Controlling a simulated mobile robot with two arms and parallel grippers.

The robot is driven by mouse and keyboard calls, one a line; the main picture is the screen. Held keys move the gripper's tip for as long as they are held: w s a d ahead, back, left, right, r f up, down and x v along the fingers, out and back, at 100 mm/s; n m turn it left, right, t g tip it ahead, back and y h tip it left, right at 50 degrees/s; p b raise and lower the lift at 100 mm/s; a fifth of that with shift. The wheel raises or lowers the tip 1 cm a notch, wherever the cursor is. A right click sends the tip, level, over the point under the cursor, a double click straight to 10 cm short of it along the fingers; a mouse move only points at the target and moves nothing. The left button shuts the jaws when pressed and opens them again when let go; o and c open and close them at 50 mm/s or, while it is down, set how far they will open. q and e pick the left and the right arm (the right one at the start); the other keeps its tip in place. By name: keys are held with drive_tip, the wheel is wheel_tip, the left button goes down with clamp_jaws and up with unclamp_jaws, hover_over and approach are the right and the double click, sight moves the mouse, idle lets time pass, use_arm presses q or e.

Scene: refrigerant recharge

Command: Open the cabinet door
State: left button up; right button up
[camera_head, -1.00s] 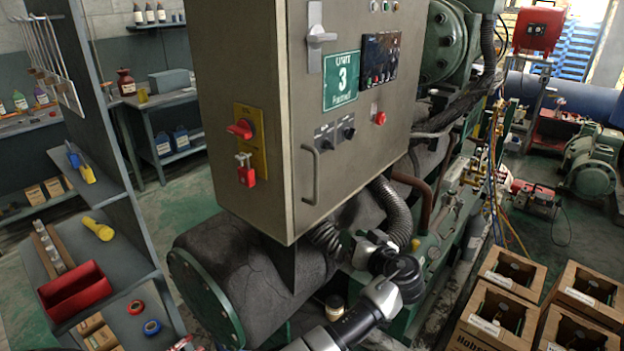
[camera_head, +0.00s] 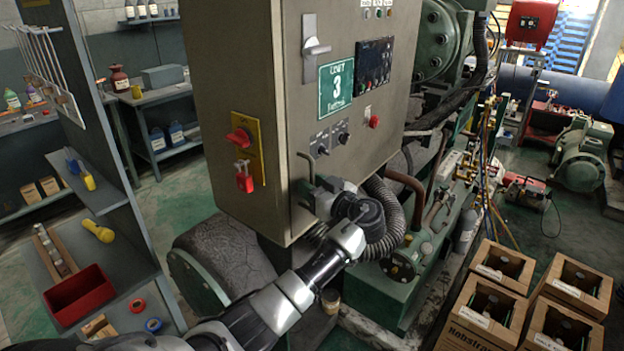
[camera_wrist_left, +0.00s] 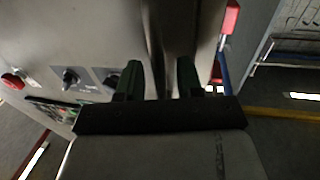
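The grey control cabinet (camera_head: 225,90) stands in the middle of the head view, its door (camera_head: 340,120) shut. The door carries a lever latch (camera_head: 315,48), a green Unit 3 label (camera_head: 336,88) and a bent bar handle (camera_head: 307,160) low on its left side. My left gripper (camera_head: 314,190) is at this handle and hides its lower part. In the left wrist view its two dark fingers (camera_wrist_left: 158,80) are apart, close to the door face. A dark upright shape shows between them; whether they touch the handle I cannot tell. My right gripper is not in view.
A red padlock (camera_head: 244,178) hangs below a red rotary switch (camera_head: 240,137) on the cabinet's side. A shelf with a red bin (camera_head: 78,296) stands at left. Corrugated hoses (camera_head: 385,220) run below the door.

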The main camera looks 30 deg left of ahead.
use_arm(q)
drive_tip(key=shift+w+a, duration=0.1)
drive_tip(key=shift+a, duration=0.15)
clamp_jaws()
drive_tip(key=shift+f, duration=0.1)
